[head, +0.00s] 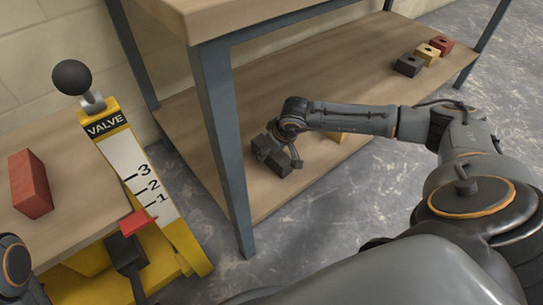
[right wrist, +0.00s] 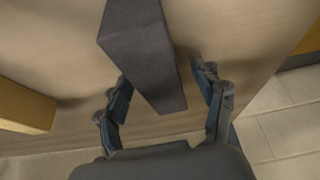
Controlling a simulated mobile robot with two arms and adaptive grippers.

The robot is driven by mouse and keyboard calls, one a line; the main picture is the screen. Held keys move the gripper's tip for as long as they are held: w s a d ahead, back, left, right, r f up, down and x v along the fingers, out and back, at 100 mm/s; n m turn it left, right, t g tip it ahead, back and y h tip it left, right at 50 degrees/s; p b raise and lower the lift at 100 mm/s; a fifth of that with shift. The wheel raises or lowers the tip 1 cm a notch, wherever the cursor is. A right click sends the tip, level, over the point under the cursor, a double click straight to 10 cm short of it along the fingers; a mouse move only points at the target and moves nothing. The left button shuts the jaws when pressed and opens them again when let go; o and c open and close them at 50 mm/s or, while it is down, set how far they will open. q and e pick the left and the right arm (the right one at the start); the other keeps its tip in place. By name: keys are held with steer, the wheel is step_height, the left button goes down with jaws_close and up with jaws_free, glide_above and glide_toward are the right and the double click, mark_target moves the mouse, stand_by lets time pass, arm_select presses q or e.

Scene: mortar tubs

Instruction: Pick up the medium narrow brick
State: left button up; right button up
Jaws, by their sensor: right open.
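A dark grey, long, narrow brick (head: 272,156) lies on the lower wooden shelf in the head view. It also shows in the right wrist view (right wrist: 145,58), running from the top edge down between the fingers. My right gripper (head: 284,148) is at this brick, partly covering it. In the right wrist view my right gripper (right wrist: 163,82) is open, with one finger on each side of the brick's near end. A gap shows on both sides. I cannot tell how far down the fingers reach. My left gripper is out of view.
A yellow brick (right wrist: 22,106) lies left of the fingers in the right wrist view. Small dark (head: 408,66), yellow (head: 427,54) and red (head: 441,44) blocks with holes stand at the shelf's far end. A table leg (head: 222,135) rises nearby. A red brick (head: 30,184) lies beside the valve stand (head: 150,180).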

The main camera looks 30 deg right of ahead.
jaws_close()
steer(key=shift+w, duration=0.1)
steer(key=shift+r, duration=0.1)
